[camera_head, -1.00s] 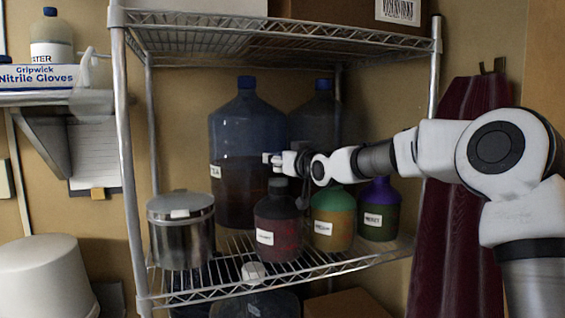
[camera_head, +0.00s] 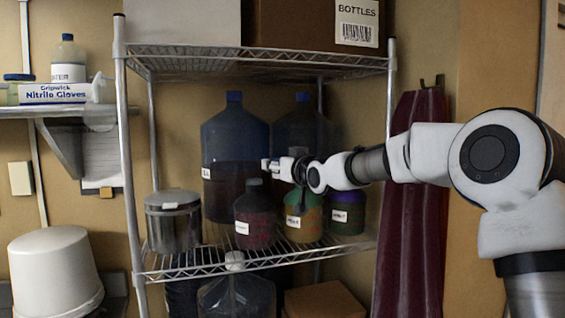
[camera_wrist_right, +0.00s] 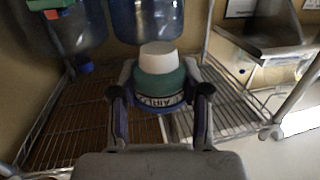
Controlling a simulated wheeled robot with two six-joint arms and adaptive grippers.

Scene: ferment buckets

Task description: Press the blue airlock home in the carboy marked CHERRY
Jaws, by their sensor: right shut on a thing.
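My right gripper (camera_head: 268,164) reaches in from the right over the shelf and is shut on a small teal-and-blue thing with a tapered white part, which looks like the blue airlock (camera_wrist_right: 160,86). A large blue carboy (camera_head: 235,135) with a blue cap stands behind the gripper. A darker large carboy (camera_head: 302,125) stands to its right, partly hidden by the arm. I cannot make out CHERRY on any label. My left gripper is not in view.
A dark red jug (camera_head: 256,222), a green-orange jug (camera_head: 304,222) and a purple-topped jug (camera_head: 346,216) stand close below the arm. A steel pot (camera_head: 173,225) stands at left. The upper wire shelf (camera_head: 250,62) hangs above; a post (camera_head: 130,190) bounds the left.

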